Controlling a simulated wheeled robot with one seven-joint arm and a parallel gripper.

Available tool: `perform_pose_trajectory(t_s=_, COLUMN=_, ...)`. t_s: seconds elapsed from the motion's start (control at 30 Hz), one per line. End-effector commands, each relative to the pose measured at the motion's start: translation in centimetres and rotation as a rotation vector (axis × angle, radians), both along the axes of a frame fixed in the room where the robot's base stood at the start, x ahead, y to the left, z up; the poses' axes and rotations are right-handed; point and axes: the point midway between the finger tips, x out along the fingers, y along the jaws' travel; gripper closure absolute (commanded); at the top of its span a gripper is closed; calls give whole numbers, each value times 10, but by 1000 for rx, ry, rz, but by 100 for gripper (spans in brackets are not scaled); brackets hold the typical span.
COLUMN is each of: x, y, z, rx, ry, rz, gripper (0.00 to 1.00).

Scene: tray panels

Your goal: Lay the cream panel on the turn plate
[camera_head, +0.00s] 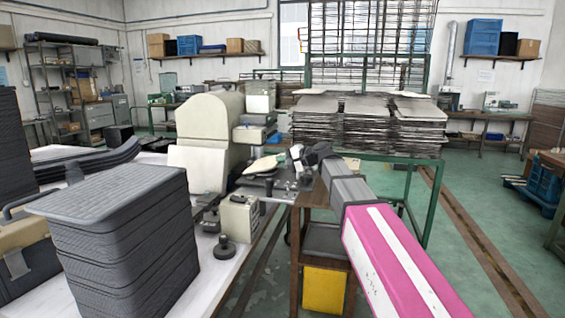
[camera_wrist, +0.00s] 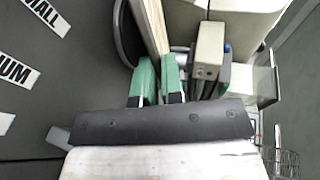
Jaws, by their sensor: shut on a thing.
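The cream panel (camera_wrist: 151,24) is seen nearly edge-on in the wrist view, held between the two green fingertips of my gripper (camera_wrist: 157,82). In the head view my gripper (camera_head: 287,164) is at the end of my arm, and the pale panel (camera_head: 263,164) shows just left of it, above the machine's work area. A dark round rim beside the panel in the wrist view looks like the turn plate (camera_wrist: 122,38). I cannot tell whether the panel touches it. In the head view the plate is hard to make out among dark parts below the panel.
A cream rounded machine (camera_head: 212,127) stands behind the panel. A tall stack of dark trays (camera_head: 130,235) fills the near left table. A small cream box (camera_head: 239,217) and a dark knob (camera_head: 225,250) sit near the table edge. A green-framed rack (camera_head: 368,120) stands behind my arm.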

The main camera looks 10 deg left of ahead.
Motion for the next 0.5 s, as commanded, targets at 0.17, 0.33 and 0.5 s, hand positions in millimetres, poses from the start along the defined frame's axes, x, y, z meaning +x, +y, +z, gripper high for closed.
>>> perform_pose_trajectory(t_s=0.17, x=-4, y=-1, z=-13, rx=-19, ry=11, rz=6, gripper=100)
perform_pose_trajectory(t_s=0.33, x=-4, y=-1, z=-14, rx=-19, ry=12, rz=6, gripper=100)
perform_pose_trajectory(t_s=0.5, x=-5, y=-1, z=-14, rx=-18, ry=13, rz=6, gripper=100)
